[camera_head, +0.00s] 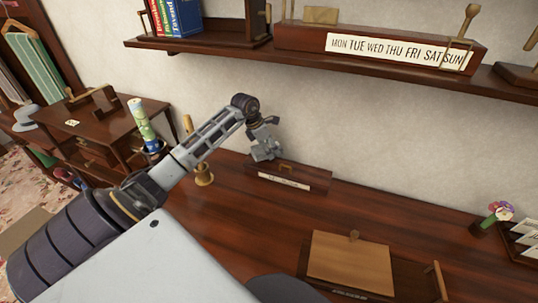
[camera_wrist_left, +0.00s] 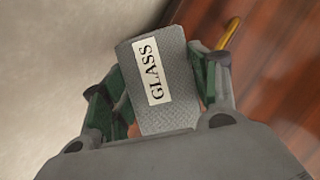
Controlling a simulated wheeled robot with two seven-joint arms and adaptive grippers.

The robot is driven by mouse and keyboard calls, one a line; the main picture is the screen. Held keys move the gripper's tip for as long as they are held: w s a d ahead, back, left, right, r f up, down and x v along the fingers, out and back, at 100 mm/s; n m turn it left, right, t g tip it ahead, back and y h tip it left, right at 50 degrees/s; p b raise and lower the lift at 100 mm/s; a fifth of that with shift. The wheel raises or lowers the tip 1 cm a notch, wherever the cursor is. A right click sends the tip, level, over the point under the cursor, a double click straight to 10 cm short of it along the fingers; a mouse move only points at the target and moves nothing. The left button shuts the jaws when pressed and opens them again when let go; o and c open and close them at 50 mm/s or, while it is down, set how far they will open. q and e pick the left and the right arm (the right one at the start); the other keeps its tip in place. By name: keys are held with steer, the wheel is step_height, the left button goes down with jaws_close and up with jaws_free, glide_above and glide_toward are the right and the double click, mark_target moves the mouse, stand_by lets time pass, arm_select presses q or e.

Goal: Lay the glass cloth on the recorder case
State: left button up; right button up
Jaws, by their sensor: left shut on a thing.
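My left gripper (camera_head: 264,140) reaches out over the back of the wooden counter, near the wall. In the left wrist view the gripper (camera_wrist_left: 158,88) is shut on a grey textured cloth (camera_wrist_left: 180,103) with a white label reading GLASS. In the head view the cloth is too small to tell apart from the fingers. Below and right of the gripper is a low dark wooden piece (camera_head: 310,185) with a brass handle and a white label, its words unreadable. I cannot tell whether it is the recorder case. My right gripper is not in view.
A tan board (camera_head: 350,262) with a clip lies on the counter (camera_head: 410,225) at the lower right. A brass bell (camera_head: 203,177) stands left of the labelled piece. A flower vase (camera_head: 490,220) is far right. A shelf (camera_head: 350,68) runs along the wall above. The counter's middle is clear.

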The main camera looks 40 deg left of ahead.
arm_select(q)
steer(key=shift+f, duration=1.8)
steer(key=shift+f, duration=0.15)
steer(key=o, duration=1)
steer(key=shift+r, duration=0.2)
steer(key=shift+v, duration=5.95)
